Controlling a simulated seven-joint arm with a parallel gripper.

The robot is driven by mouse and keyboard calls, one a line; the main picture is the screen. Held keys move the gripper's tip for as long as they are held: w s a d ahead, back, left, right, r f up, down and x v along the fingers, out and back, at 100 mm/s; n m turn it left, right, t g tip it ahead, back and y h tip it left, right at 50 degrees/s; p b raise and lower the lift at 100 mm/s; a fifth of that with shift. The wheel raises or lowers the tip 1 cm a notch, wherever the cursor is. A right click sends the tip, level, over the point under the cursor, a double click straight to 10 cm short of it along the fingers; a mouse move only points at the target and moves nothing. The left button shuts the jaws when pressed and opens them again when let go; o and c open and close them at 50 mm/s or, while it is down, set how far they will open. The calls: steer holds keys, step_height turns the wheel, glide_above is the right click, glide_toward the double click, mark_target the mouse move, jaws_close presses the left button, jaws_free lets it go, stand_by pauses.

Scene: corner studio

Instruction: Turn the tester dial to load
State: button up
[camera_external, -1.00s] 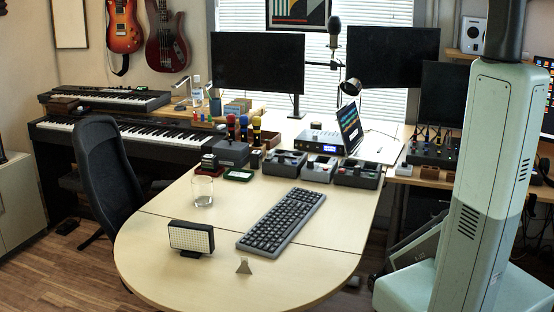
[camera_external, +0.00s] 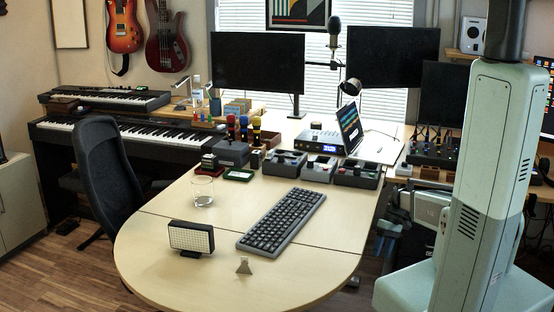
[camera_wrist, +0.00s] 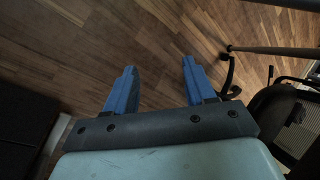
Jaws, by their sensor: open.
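No dial marked as the tester can be made out for certain. Several small control boxes stand in a row behind the keyboard in the external view: a left dark box (camera_external: 284,163), a middle greyer box (camera_external: 320,169) and a right dark box (camera_external: 358,174). Knobs and markings on them are too small to read. My gripper (camera_external: 384,244) is low beside the table's right edge, apart from the boxes. In the wrist view my gripper (camera_wrist: 157,66) has its two blue fingers spread, with nothing between them and wooden floor beyond.
A laptop (camera_external: 350,127) stands behind the boxes. A chair (camera_external: 104,170) is at left. The desk's front is mostly clear.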

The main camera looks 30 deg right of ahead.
steer(key=w+d+r+n+t, duration=0.1)
steer(key=w+d+r+n, duration=0.1)
steer(key=w+d+r, duration=0.65)
steer(key=w+d+r+n+t+h, duration=0.1)
steer(key=w+d+r+n, duration=0.3)
steer(key=r, duration=0.9)
steer(key=w+d+r+n+t, duration=0.1)
steer(key=w+d+r, duration=0.2)
steer(key=w+r, duration=0.6)
step_height(320, 180, up, 6)
steer(key=n+h, duration=0.4)
glide_above(310, 160)
steer(key=shift+g, duration=0.3)
step_height(310, 160, down, 13)
steer(key=shift+d, duration=0.1)
jaws_close()
